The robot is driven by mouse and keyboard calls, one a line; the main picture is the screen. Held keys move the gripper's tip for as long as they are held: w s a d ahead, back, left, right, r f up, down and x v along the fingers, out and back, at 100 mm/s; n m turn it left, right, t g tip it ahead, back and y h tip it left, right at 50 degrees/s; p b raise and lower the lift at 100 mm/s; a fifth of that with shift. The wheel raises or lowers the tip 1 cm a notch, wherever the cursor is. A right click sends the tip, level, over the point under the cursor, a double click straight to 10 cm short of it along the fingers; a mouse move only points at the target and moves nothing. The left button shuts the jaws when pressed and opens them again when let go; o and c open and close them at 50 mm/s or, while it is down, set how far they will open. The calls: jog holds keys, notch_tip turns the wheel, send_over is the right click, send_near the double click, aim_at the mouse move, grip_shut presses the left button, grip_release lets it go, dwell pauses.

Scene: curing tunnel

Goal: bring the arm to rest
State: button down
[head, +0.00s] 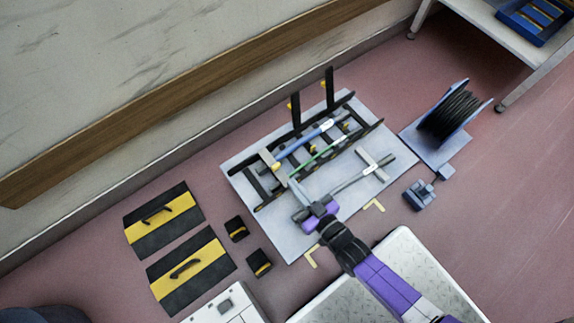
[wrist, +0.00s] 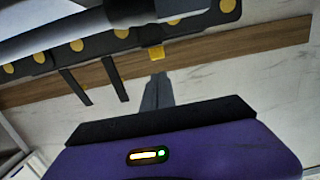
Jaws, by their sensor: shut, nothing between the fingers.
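My arm, purple and black, reaches from the lower right of the head view over a pale grey plate (head: 237,172) on the floor. My gripper (head: 292,183) is above the near left part of the plate, beside a black rack (head: 262,205). In the wrist view, my gripper (wrist: 158,80) shows its grey fingers together with nothing between them. The purple gripper body fills the bottom of that view. Whether the fingers touch the rack cannot be told.
The rack carries a blue rod (head: 300,143), a green rod (head: 318,157) and two black uprights. A grey T-shaped piece (head: 375,163) lies to its right. A cable reel (head: 450,112) stands further right. Black-yellow panels (head: 190,268) lie left. Red floor is clear at lower right.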

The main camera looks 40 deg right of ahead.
jog(key=shift+s+f, duration=0.3)
jog(key=shift+s, duration=0.65)
